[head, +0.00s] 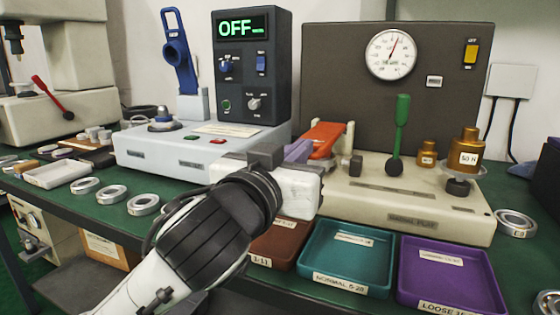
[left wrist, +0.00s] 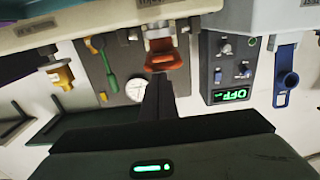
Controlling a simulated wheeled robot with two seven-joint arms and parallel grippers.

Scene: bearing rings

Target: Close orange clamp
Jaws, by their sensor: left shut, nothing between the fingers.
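The orange clamp (head: 323,138) sits at the left end of the beige tester base (head: 410,205), between pale posts. Its orange lever slants, and its lower part is partly hidden by my left gripper in the head view. In the left wrist view, which is upside down, the orange clamp (left wrist: 165,58) shows just beyond the fingertips. My left gripper (left wrist: 158,78) is shut and empty, its dark fingers together and pointing at the clamp. I cannot tell whether they touch it. My right gripper is in neither view.
A grey box with an OFF display (head: 250,65) is at left. Brown, teal (head: 345,260) and purple (head: 450,275) trays lie in front. Metal rings (head: 143,204) lie at left.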

